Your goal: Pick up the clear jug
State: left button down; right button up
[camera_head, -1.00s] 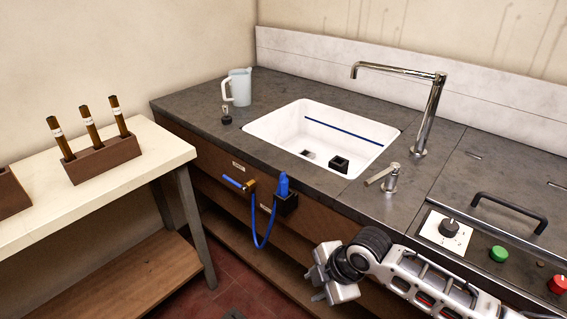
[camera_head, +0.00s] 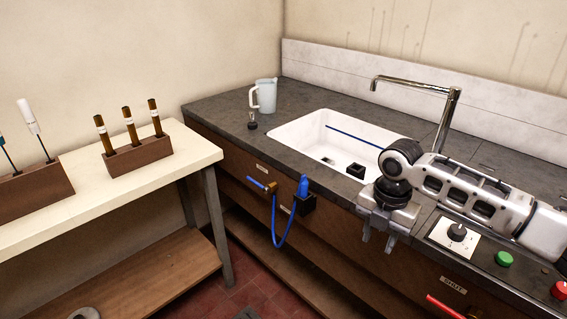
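The clear jug (camera_head: 263,96) stands upright on the dark counter (camera_head: 215,107), behind and left of the sink. It looks pale and translucent, with its handle on the left side. My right gripper (camera_head: 377,239) is in front of the counter's front edge, right of the sink and well apart from the jug. Its fingers point down with a gap between them, and it is empty. My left gripper is not in view.
The white sink (camera_head: 296,132) lies between my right arm and the jug. A tall faucet (camera_head: 452,118) rises behind it. A small dark item (camera_head: 252,122) stands near the jug. A blue hose (camera_head: 289,232) hangs at the front. A pale table (camera_head: 190,148) with wooden racks stands left.

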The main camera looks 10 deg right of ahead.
aim_at(266, 94)
jog(key=u, duration=0.4)
jog(key=i, duration=1.4)
jog(key=z, duration=0.55)
jog(key=i, duration=0.45)
